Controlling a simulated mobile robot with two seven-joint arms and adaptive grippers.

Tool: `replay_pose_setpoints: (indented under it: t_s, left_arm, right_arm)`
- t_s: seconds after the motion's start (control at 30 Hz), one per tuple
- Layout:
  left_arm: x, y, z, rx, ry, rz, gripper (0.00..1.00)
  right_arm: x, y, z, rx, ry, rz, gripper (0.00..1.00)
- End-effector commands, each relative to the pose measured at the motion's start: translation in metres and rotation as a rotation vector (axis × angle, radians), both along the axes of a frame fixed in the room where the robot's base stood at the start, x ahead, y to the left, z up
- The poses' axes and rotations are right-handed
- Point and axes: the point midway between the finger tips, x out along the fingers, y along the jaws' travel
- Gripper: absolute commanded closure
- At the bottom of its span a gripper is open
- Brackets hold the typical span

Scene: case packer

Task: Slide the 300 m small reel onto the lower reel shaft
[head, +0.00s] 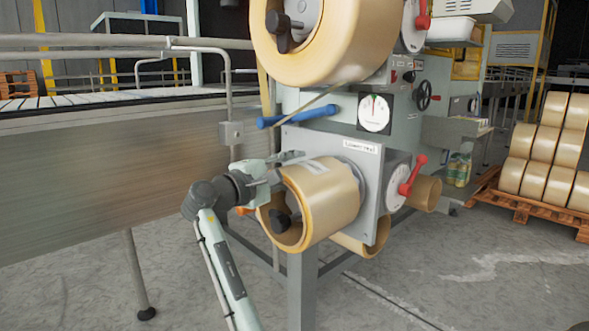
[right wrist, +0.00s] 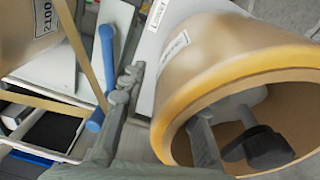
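The small reel (head: 325,200), a tan tape roll with a white label, sits around the lower reel shaft, against or close to the grey plate marked lower reel (head: 372,228). The shaft's dark knob (head: 281,219) shows inside the bore, also in the right wrist view (right wrist: 265,148). The label's text is unreadable. My right gripper (head: 283,168) is at the reel's upper left front edge. In the right wrist view one finger reaches into the bore of the reel (right wrist: 225,70) and the other lies outside, with a visible gap to the tape. My left gripper is not in view.
A large upper reel (head: 345,50) hangs above, with a tape strand and a blue roller (head: 300,117) below it. A red-handled dial (head: 400,187) is right of the plate. The conveyor side (head: 90,190) fills the left. A pallet of reels (head: 530,212) stands right.

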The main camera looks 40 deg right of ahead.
Motion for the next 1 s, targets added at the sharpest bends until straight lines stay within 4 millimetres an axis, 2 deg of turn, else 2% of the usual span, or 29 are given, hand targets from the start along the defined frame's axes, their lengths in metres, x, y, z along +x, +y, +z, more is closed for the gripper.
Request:
replay_pose_setpoints:
  t_s: [0.33, 0.47, 0.8, 1.0]
  left_arm:
    - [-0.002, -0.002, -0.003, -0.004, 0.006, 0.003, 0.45]
    - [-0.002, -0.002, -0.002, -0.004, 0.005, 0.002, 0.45]
    - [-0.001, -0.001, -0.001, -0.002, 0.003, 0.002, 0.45]
    - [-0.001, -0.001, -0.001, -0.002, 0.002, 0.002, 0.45]
  right_arm:
    - [0.000, 0.001, -0.007, 0.011, 0.009, -0.002, 0.60]
    - [-0.001, 0.011, -0.006, 0.010, 0.008, 0.001, 0.60]
    - [-0.014, 0.078, -0.004, 0.006, 0.006, 0.003, 0.60]
    - [-0.020, 0.108, -0.003, 0.005, 0.005, 0.000, 0.60]
